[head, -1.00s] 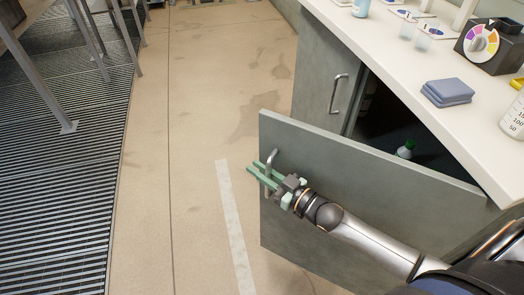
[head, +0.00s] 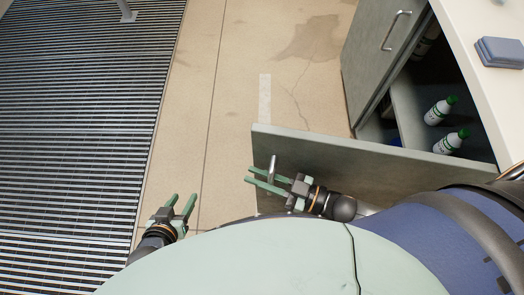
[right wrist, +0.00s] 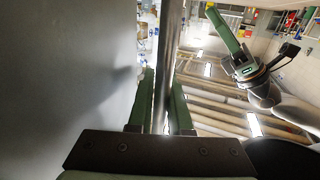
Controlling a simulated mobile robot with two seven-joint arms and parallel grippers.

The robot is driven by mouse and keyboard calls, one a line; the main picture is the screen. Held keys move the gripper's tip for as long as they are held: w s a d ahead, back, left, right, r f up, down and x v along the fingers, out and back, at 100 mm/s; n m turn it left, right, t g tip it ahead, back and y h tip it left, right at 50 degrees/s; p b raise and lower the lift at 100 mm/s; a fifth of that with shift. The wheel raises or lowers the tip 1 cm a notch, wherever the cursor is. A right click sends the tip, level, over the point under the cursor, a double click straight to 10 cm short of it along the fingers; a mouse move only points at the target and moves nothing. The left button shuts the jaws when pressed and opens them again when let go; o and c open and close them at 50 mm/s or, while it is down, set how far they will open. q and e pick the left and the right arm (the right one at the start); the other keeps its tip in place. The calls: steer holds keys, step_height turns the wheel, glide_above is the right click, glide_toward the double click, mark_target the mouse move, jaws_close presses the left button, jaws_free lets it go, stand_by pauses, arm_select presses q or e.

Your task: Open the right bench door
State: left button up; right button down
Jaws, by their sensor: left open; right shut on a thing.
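The right bench door (head: 350,160) is a grey-green panel standing wide open from the bench in the head view. My right gripper (head: 249,174) is shut on its metal bar handle (head: 272,163) near the door's free edge. In the right wrist view the handle (right wrist: 172,50) runs between the green fingers (right wrist: 161,95), with the door face (right wrist: 65,70) on the left. My left gripper (head: 183,198) is open and empty, left of the door above the floor.
The bench's other door (head: 378,55) is shut, with its own handle (head: 396,30). White bottles with green caps (head: 439,110) stand inside the open cupboard. Tan floor (head: 215,100) is clear beside a metal grating (head: 90,100).

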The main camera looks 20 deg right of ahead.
steer(key=shift+s+a+n+g+y, duration=0.15)
steer(key=shift+s+a, duration=0.05)
steer(key=shift+s, duration=0.4)
steer(key=shift+s+a+n+g+y, duration=0.15)
steer(key=shift+s+a, duration=0.05)
steer(key=shift+s, duration=0.35)
steer(key=c, duration=1.1)
jaws_free()
steer(key=v, duration=1.2)
steer(key=shift+s+d+p, duration=0.15)
steer(key=shift+d+p, duration=0.1)
steer(key=shift+p, duration=0.1)
